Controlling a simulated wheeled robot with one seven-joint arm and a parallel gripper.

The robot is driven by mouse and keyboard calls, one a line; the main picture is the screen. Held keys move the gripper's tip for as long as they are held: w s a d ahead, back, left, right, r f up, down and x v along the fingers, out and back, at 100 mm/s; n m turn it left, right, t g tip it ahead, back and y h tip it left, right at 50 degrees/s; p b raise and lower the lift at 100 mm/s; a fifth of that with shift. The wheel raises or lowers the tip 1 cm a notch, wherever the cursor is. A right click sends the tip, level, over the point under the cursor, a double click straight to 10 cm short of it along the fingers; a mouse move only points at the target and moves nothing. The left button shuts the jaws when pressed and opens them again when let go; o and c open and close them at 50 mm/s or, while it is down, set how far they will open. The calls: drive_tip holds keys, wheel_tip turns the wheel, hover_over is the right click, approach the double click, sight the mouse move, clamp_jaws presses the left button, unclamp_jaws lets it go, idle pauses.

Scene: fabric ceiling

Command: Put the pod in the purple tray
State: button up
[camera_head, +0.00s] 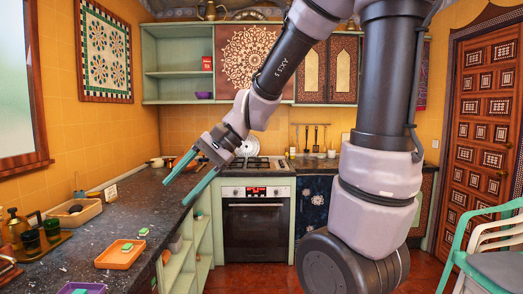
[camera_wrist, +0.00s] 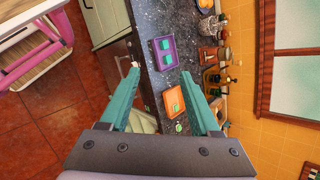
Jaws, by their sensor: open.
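A small green pod (camera_head: 143,231) lies on the dark counter just behind the orange tray (camera_head: 107,263); it also shows in the wrist view (camera_wrist: 178,127). A similar green piece (camera_head: 127,246) lies in the orange tray. The purple tray (camera_head: 64,290) is cut off by the bottom edge of the head view. In the wrist view the purple tray (camera_wrist: 172,53) is whole and holds two green pieces. My gripper (camera_head: 178,192) is open and empty, raised above and to the right of the pod. Its teal fingers frame the counter in the wrist view (camera_wrist: 160,71).
A wooden tray with dark bottles (camera_head: 30,240) and a beige bin (camera_head: 75,213) stand along the wall side of the counter. A stove (camera_head: 257,162) is at the back. Open shelves (camera_head: 180,262) lie below the counter. Counter around the pod is clear.

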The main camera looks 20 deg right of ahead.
drive_tip(key=s+d+r+n+t+h, duration=0.1)
drive_tip(key=s+d+r+t+h, duration=0.1)
drive_tip(key=d, duration=0.6)
drive_tip(key=s+d+r+n+t+h, duration=0.1)
drive_tip(key=d+r+t+h, duration=0.3)
drive_tip(key=d, duration=0.5)
drive_tip(key=shift+s+r+n+h, duration=0.4)
drive_tip(key=shift+s+r+h, duration=0.1)
drive_tip(key=shift+r, duration=0.1)
